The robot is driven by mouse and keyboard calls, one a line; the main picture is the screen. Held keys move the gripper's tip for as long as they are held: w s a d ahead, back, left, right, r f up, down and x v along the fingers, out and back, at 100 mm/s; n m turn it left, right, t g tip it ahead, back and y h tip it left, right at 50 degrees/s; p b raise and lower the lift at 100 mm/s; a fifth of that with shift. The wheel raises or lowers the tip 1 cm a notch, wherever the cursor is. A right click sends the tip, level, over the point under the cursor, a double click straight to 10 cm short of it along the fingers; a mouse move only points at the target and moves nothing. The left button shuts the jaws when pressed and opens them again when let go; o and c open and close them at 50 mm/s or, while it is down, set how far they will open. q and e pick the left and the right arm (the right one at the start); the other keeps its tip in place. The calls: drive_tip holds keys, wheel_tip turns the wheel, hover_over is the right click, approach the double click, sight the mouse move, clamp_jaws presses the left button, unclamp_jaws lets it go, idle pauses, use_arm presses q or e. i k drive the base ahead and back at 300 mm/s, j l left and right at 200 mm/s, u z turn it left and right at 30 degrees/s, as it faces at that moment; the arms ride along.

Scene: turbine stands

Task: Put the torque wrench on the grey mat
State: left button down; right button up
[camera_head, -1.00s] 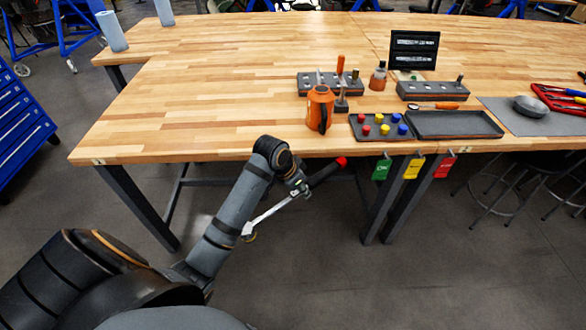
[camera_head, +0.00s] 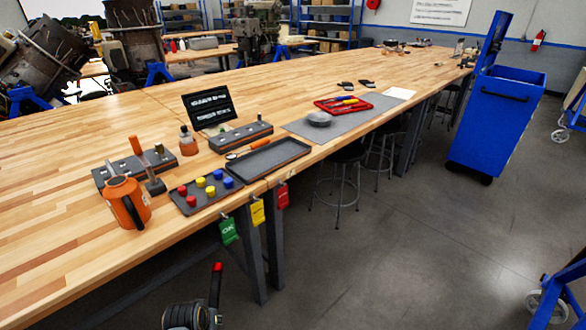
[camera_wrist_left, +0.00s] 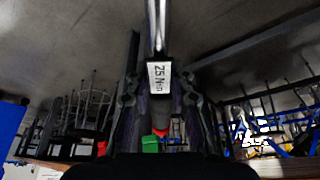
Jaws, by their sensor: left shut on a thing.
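My left gripper (camera_wrist_left: 158,95) is shut on the torque wrench (camera_wrist_left: 154,30), whose shaft carries a white label reading 25 N·m. In the head view the wrench's dark handle with a red tip (camera_head: 216,282) rises at the bottom edge, in front of the bench and below its top. The rest of the wrench is cut off there. The grey mat (camera_head: 350,124) lies on the bench at the middle right. A round grey dish (camera_head: 319,119) and a red tray with tools (camera_head: 344,105) are on it. My right gripper is not in view.
On the bench, left of the mat, are a dark tray (camera_head: 267,158), a tray of coloured caps (camera_head: 207,190), an orange jug (camera_head: 126,203) and tool blocks. Coloured tags (camera_head: 257,212) hang from the front edge. Stools (camera_head: 345,180) stand under it. A blue cart (camera_head: 495,120) stands right.

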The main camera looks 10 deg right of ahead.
sight(375, 96)
drive_tip(key=i+l+z, duration=0.5)
drive_tip(key=i+z, duration=0.3)
drive_tip(key=i, duration=0.25)
drive_tip(key=i+z, duration=0.45)
drive_tip(key=i+j+z, duration=0.2)
drive_tip(key=i+z, duration=0.2)
drive_tip(key=i, duration=0.25)
drive_tip(key=i+l+u, duration=0.2)
drive_tip(key=i, duration=0.4)
drive_tip(key=i+l+u, duration=0.2)
drive_tip(key=i, duration=0.4)
drive_tip(key=i+l+u, duration=0.2)
drive_tip(key=i+l, duration=0.2)
drive_tip(key=i, duration=0.15)
drive_tip(key=i+l+u, duration=0.25)
drive_tip(key=i+l, duration=0.15)
drive_tip(key=i, duration=0.15)
drive_tip(key=i+l+u, duration=0.25)
drive_tip(key=l, duration=0.3)
drive_tip(key=i+l+u, duration=0.25)
drive_tip(key=l, duration=0.35)
drive_tip(key=l+u, duration=0.25)
drive_tip(key=l, duration=0.35)
drive_tip(key=l+u, duration=0.25)
drive_tip(key=l, duration=0.35)
drive_tip(key=i, duration=0.05)
